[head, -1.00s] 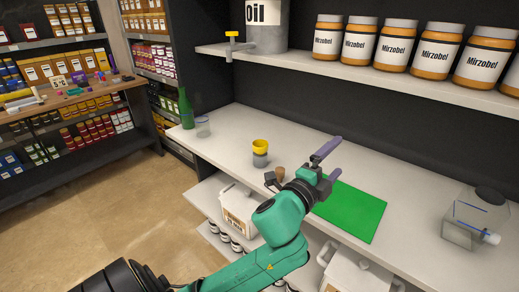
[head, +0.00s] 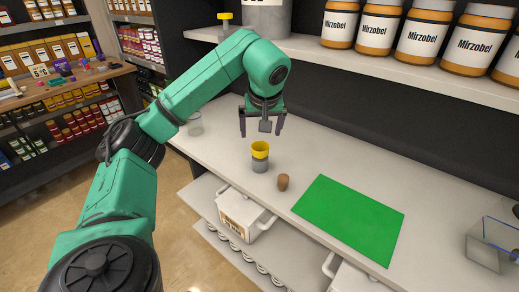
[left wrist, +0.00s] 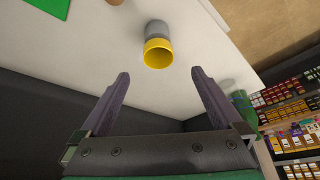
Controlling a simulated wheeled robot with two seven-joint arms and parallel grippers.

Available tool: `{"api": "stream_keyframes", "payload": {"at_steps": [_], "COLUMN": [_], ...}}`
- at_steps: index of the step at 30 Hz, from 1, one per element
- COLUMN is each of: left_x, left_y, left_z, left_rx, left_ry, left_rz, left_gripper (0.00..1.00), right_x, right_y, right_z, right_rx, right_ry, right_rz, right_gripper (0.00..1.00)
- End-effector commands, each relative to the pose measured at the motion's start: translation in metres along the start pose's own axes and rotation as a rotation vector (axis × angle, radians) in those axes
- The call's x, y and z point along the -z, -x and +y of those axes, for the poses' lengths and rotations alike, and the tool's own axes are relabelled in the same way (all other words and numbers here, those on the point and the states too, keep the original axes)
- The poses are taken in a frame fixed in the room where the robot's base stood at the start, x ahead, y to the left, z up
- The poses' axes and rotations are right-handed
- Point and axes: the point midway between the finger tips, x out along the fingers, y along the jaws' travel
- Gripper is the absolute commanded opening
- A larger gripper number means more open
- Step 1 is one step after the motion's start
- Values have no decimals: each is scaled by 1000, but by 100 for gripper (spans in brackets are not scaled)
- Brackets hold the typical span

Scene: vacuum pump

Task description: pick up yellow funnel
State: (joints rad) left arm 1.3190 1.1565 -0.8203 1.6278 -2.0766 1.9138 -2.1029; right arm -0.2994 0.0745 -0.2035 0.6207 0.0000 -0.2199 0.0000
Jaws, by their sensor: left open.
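The yellow funnel (head: 260,149) sits on top of a grey cylindrical container (head: 260,166) on the white counter. In the left wrist view the funnel (left wrist: 158,53) shows its open yellow rim, beyond the fingertips and roughly between them. My left gripper (head: 262,132) is open and empty, pointing down just above and behind the funnel, apart from it. Its two dark fingers also show spread in the left wrist view (left wrist: 160,80). My right gripper is not in view.
A brown stopper-like piece (head: 283,182) stands beside the container, with a green mat (head: 350,217) to the right. A clear glass (head: 195,124) stands at the left. A shelf with labelled jars (head: 425,35) overhangs the back. A clear box (head: 492,243) is at far right.

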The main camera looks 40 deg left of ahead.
Motion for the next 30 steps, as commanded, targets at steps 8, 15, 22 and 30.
{"api": "stream_keyframes", "payload": {"at_steps": [8, 15, 22, 30], "left_x": [0, 2, 1, 1], "left_y": [-58, -98, -114, -113], "left_z": [0, 1, 2, 2], "left_rx": [0, -1, -5, -5], "left_ry": [0, -1, 0, 0], "left_rz": [-3, -5, -1, -1], "left_gripper": [100, 100, 100, 24], "right_x": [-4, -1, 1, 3], "right_y": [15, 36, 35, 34], "right_z": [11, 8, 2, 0], "right_rx": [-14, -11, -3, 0], "right_ry": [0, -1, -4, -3], "right_rz": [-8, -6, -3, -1], "right_gripper": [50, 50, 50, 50]}}
